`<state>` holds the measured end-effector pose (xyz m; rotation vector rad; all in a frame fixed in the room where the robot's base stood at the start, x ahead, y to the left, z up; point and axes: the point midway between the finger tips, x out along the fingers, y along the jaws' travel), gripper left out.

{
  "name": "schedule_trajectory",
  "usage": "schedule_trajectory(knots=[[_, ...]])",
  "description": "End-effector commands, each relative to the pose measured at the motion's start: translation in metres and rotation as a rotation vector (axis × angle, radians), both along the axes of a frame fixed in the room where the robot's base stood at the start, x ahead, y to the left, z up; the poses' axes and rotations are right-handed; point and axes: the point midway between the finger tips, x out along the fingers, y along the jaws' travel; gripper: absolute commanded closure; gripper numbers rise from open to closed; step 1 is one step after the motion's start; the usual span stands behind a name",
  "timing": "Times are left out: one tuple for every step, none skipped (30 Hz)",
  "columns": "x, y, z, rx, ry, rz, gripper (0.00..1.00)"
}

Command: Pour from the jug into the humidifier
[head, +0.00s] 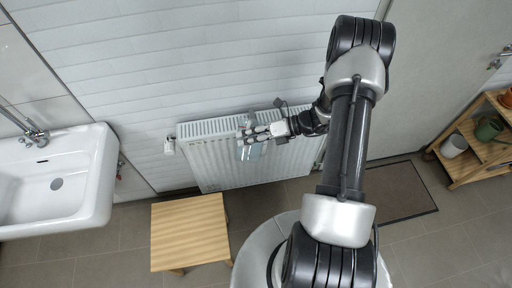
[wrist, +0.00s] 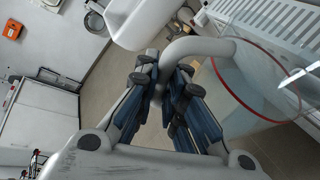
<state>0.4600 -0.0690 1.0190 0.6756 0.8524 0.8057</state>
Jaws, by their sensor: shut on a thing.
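The jug is clear with a red rim. In the wrist view its body (wrist: 240,88) is to the right, and its grey handle (wrist: 198,47) curves to my gripper (wrist: 165,80). The fingers are shut on this handle. In the head view my gripper (head: 258,133) is in front of the radiator's top edge, with the jug (head: 251,152) beside the fingers. The jug's tilt and contents are hard to tell. I cannot make out the humidifier clearly in either view.
A white radiator (head: 215,160) hangs on the wall close behind the jug. A wooden stool (head: 190,232) stands below to the left, near a white sink (head: 85,190). A wooden shelf (head: 465,165) with pots is at the right.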

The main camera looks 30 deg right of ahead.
Motion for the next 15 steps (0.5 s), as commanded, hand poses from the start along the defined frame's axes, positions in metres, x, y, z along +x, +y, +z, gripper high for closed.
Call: schedule_trajectory(knots=[[0.0003,-0.0001,0.0009,0.001,-0.002,0.0,1.0],[0.0003,-0.0001,0.0009,0.001,-0.002,0.0,1.0],[0.0004,-0.0001,0.0009,0.001,-0.002,0.0,1.0],[0.0004,-0.0001,0.001,0.001,-0.002,0.0,1.0],[0.0004,-0.0001,0.001,0.001,-0.002,0.0,1.0],[0.0004,-0.0001,0.001,0.001,-0.002,0.0,1.0],[0.0004,-0.0001,0.0009,0.001,-0.002,0.0,1.0],[0.0005,-0.0002,0.0009,0.001,-0.001,0.0,1.0],[0.0008,-0.0005,0.0009,0.004,0.002,0.0,1.0],[0.0011,-0.0007,0.0009,0.006,0.005,-0.001,1.0],[0.0015,-0.001,0.0008,0.01,0.009,-0.001,1.0],[0.0023,-0.0016,0.0008,0.014,0.016,0.0,1.0],[0.0031,-0.0022,0.0007,0.019,0.02,0.0,1.0],[0.0038,-0.0027,0.0008,0.023,0.026,-0.001,1.0],[0.0044,-0.0033,0.0008,0.029,0.034,-0.001,1.0]])
